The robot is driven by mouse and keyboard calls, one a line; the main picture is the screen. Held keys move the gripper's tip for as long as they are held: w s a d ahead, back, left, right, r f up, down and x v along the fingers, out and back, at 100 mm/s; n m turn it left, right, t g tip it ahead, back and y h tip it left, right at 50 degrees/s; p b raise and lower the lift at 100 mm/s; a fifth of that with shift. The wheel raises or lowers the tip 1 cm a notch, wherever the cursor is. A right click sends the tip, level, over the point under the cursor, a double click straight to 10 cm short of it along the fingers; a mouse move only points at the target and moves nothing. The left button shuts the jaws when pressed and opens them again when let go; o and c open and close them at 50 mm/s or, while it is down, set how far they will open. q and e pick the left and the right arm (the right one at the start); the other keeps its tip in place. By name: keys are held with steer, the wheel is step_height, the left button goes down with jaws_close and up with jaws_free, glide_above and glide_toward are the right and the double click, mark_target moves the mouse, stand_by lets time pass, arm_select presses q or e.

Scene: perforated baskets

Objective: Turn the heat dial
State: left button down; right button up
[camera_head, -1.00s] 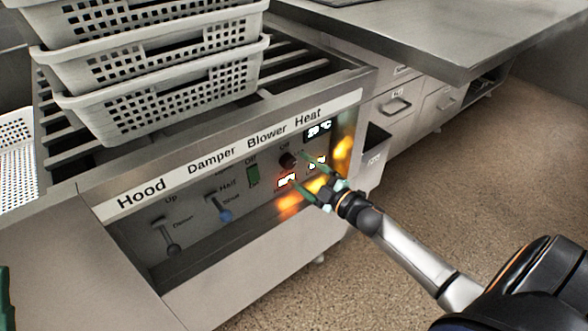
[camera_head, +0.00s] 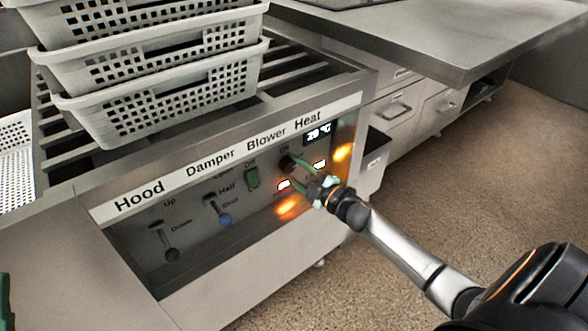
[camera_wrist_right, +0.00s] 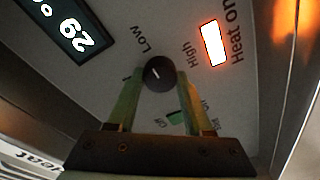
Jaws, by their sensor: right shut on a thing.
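The heat dial (camera_head: 286,162) is a small round black knob on the control panel, under the Heat label. In the right wrist view the dial (camera_wrist_right: 158,73) sits between the green fingertips of my right gripper (camera_wrist_right: 158,84), with a pale mark on its face. Low and High are printed beside it. My right gripper (camera_head: 293,168) is shut on the dial in the head view, its arm reaching in from the lower right. A green sliver of my left gripper (camera_head: 4,300) shows at the left edge; its jaws are cut off.
A lit temperature display (camera_head: 318,133) is above the dial, and a lit Heat on lamp (camera_wrist_right: 214,43) is close by. A green blower switch (camera_head: 252,178) and a blue-tipped damper lever (camera_head: 224,219) are to the left. Stacked perforated baskets (camera_head: 180,104) stand above the panel.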

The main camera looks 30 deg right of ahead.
jaws_close()
steer(key=shift+n, duration=0.3)
steer(key=shift+n+p, duration=0.55)
steer(key=shift+n, duration=0.45)
steer(key=n, duration=0.2)
steer(key=shift+a+r+n+p, duration=0.1)
steer(key=shift+n+p, duration=0.2)
steer(key=shift+p, duration=0.05)
steer(key=n+h, duration=0.1)
steer(key=n, duration=0.4)
steer(key=shift+n+g+p, duration=0.3)
steer(key=shift+n+g, duration=0.1)
steer(key=n+h, duration=0.1)
steer(key=n, duration=0.3)
steer(key=shift+n, duration=0.8)
